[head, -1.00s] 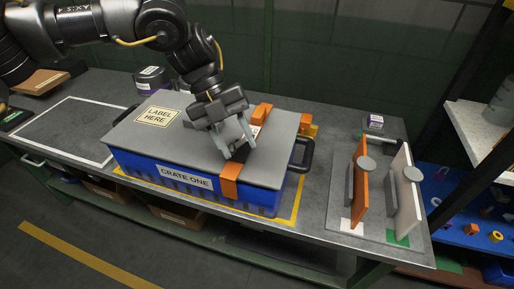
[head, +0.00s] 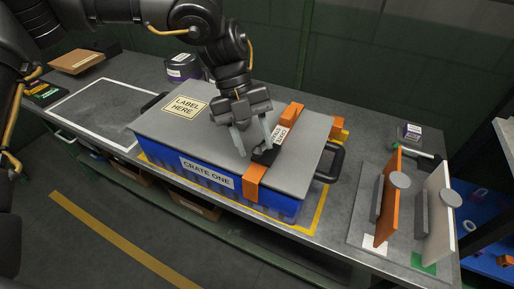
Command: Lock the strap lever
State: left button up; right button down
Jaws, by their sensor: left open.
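The blue crate with a grey lid (head: 200,130) stands on the workbench, labelled CRATE ONE. An orange strap (head: 254,182) runs over the right part of its lid. A black strap lever (head: 264,155) sits on the strap, partly hidden by a finger, beside a small white label (head: 279,137). My left gripper (head: 254,154) is open, pointing down over the lid. One finger is at the lever and the other is left of it over the lid. I cannot tell whether the finger touches the lever. My right gripper is not in view.
An orange panel (head: 387,200) and a white panel (head: 438,215) stand upright at the bench's right end. A purple-labelled container (head: 182,68) stands behind the crate. A white-outlined area (head: 100,110) left of the crate is clear.

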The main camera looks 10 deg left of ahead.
pick_arm(q)
jog(key=shift+s+x, duration=0.2)
jog(key=shift+x, duration=0.8)
jog(key=shift+d+f, duration=0.15)
jog(key=shift+f, duration=0.15)
jog(key=shift+c, duration=0.2)
grip_shut()
